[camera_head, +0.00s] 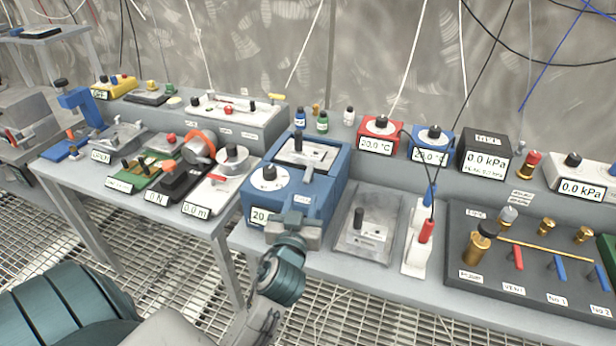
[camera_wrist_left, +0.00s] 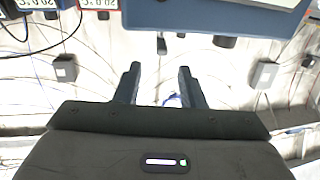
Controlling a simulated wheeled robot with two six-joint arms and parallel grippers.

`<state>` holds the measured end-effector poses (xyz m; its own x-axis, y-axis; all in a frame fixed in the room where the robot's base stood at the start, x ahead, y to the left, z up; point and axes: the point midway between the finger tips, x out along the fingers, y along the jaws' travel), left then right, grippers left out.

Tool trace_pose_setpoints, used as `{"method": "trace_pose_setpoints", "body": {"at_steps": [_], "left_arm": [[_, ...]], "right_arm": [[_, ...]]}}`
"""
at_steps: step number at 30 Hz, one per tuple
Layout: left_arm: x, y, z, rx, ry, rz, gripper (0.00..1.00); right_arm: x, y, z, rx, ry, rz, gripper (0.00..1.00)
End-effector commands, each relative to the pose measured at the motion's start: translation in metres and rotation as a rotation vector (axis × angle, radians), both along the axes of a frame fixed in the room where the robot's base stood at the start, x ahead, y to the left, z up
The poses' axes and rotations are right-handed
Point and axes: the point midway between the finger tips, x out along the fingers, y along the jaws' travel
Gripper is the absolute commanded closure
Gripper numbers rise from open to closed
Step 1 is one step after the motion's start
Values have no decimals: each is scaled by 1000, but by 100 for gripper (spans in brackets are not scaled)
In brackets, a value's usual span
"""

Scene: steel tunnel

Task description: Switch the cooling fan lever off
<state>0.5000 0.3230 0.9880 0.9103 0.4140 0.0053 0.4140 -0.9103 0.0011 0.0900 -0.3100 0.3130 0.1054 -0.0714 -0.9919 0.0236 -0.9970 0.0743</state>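A blue box (camera_head: 330,185) with a white dial, a black knob and a display reading "20" stands on the bench in the middle of the head view. A small label (camera_head: 303,199) on it is too blurred to read for sure, so I cannot confirm which control is the fan lever. My left gripper (camera_head: 295,226) is at the box's front side; its fingertips are unclear there. In the left wrist view the gripper (camera_wrist_left: 158,70) is open and empty. A small dark lever (camera_wrist_left: 161,45) hangs under the blue box edge (camera_wrist_left: 210,18), just beyond the fingers. My right gripper is not in view.
A grey plate with a black lever (camera_head: 358,218) and a white stand with blue and red handles (camera_head: 420,236) sit right of the box. A dark valve panel (camera_head: 530,265) is farther right. Several instruments crowd the left bench (camera_head: 120,205).

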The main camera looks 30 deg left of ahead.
Motion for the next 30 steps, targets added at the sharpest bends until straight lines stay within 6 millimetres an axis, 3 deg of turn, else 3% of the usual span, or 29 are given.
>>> {"method": "trace_pose_setpoints", "body": {"at_steps": [9, 15, 27, 30], "left_arm": [[55, 26, 4, 3, 3, 0, 64], [79, 36, 2, 2, 4, 1, 64], [86, 40, -1, 0, 5, 0, 64], [86, 40, -1, 0, 5, 0, 81]], "right_arm": [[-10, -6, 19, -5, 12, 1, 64], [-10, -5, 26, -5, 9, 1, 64], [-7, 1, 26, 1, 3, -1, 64], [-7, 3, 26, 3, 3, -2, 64]]}}
